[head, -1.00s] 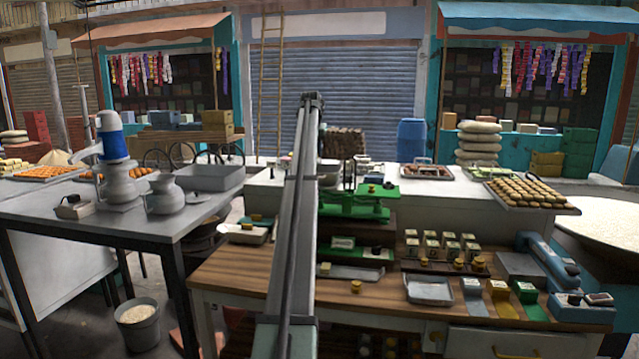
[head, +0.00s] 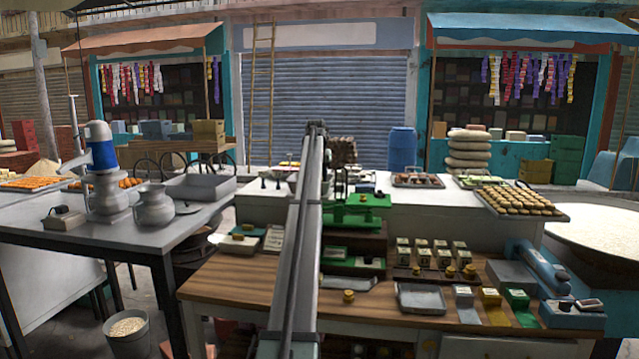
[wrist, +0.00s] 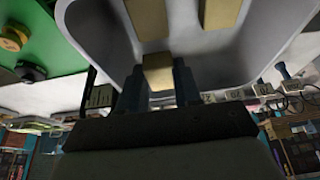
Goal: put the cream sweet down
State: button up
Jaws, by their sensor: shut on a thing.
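In the wrist view, my gripper (wrist: 158,84) is shut on a small cream sweet (wrist: 157,72), which sits between its two dark fingers. A pale grey tray (wrist: 262,55) with raised walls fills the middle of the wrist view. Two more cream sweets, a left one (wrist: 148,18) and a right one (wrist: 220,12), lie in it. The held sweet shows against the tray, but I cannot tell whether it touches it. In the head view my gripper and the held sweet are hidden behind my own arm.
In the wrist view, a green surface (wrist: 62,30) with yellow and black knobs lies left of the tray. A grey table (head: 120,235) stands left.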

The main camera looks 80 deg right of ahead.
jog(key=shift+f, duration=1.25)
jog(key=shift+f, duration=0.15)
jog(key=o, duration=0.7)
jog(key=shift+o, duration=0.2)
jog(key=v, duration=1.2)
jog(key=shift+a, duration=0.1)
dwell(1.0)
